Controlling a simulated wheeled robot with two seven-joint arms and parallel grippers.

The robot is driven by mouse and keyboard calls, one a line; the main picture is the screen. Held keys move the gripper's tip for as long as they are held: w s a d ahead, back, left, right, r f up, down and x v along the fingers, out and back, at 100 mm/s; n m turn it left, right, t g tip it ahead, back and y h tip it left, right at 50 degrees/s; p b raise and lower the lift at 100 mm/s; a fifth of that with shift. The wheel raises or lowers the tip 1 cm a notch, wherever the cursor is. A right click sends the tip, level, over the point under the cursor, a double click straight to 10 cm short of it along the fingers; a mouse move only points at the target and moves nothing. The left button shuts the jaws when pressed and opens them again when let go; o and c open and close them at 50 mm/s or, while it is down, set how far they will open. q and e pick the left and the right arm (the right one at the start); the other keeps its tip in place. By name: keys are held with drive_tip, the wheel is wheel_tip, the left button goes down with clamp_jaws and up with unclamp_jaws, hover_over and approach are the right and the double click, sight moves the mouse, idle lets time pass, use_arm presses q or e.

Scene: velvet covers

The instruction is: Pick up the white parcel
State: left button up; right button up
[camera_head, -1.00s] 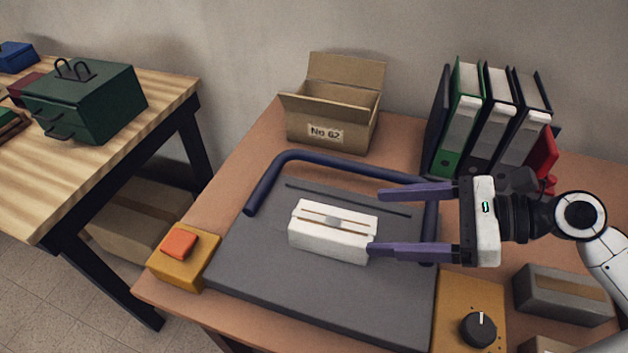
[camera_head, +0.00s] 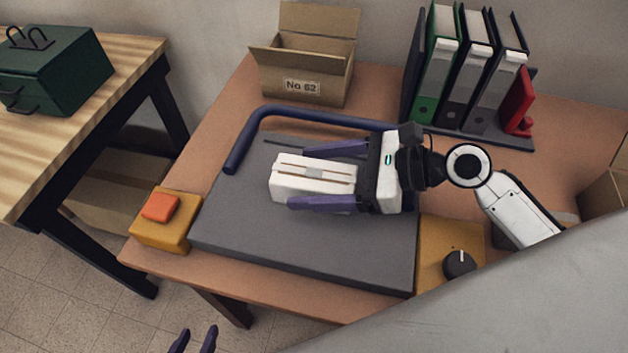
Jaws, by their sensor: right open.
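The white parcel (camera_head: 290,179) lies on the grey plate (camera_head: 240,228) of a machine with a dark blue bent bar (camera_head: 245,140). My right gripper (camera_head: 327,175) is open, with its two purple fingers on either side of the parcel, one at the far side and one at the near side. Whether the fingers touch the parcel cannot be told. My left gripper (camera_head: 194,341) shows only as two purple fingertips at the bottom edge, low over the floor; they stand apart and look empty.
An open cardboard box (camera_head: 303,88) marked No 62 stands behind the plate. Binders (camera_head: 468,80) stand at the back right. An orange button (camera_head: 160,207) on a yellow block and a black knob (camera_head: 460,264) flank the plate. A wooden table (camera_head: 120,70) with a green toolbox (camera_head: 55,70) is left.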

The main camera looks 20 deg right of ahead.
drive_tip(key=c, duration=1.5)
drive_tip(key=shift+r, duration=0.1)
drive_tip(key=shift+r, duration=0.1)
